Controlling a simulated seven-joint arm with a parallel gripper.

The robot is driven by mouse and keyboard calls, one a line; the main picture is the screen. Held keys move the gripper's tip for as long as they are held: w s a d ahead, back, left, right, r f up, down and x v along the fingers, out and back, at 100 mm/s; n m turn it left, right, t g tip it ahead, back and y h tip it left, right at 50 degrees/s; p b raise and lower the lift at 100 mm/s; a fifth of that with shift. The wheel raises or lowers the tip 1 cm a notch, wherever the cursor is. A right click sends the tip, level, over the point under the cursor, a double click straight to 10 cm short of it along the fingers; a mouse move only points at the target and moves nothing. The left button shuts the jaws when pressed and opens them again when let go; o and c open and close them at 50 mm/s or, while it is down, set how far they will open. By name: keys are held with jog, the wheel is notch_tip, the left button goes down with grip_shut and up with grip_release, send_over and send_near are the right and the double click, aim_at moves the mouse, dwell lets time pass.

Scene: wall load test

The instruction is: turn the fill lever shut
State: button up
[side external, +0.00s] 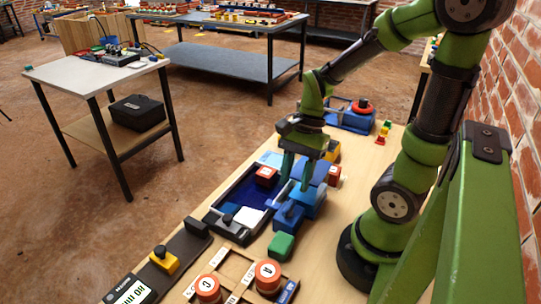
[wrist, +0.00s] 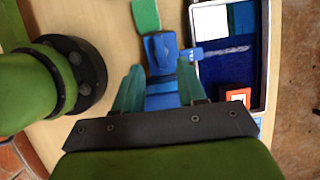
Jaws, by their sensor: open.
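My gripper (side external: 297,184) points down over a blue fixture (side external: 312,199) on the wooden bench. In the wrist view my gripper (wrist: 159,72) is open, one finger on each side of the fixture (wrist: 160,50), with nothing seen held between them. A short blue arm (wrist: 187,55) sticks out from the fixture toward the dark blue tray; it may be the fill lever, but I cannot tell for sure. My fingers hide part of the fixture in the side view. I cannot tell whether they touch it.
A dark-rimmed blue tray (side external: 217,218) holds a white block (side external: 248,216) and a red block (side external: 266,176). A green block (side external: 281,246) lies near the fixture. Orange round pieces (side external: 267,273) and a yellow-based black knob (side external: 163,260) are in front. A brick wall (side external: 515,100) stands at right.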

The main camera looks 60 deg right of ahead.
jog(key=v, duration=1.1)
jog(key=shift+a, duration=0.1)
jog(key=w+a+r+n+t+h, duration=0.1)
jog(key=a+n+t, duration=0.2)
jog(key=n, duration=0.4)
jog(key=w+a+r+n+t+h, duration=0.1)
jog(key=a+n+t, duration=0.3)
jog(key=a+n, duration=0.2)
jog(key=shift+w+a+r+n+h, duration=0.2)
jog(key=shift+w+r+n+h, duration=0.1)
jog(key=shift+n, duration=0.3)
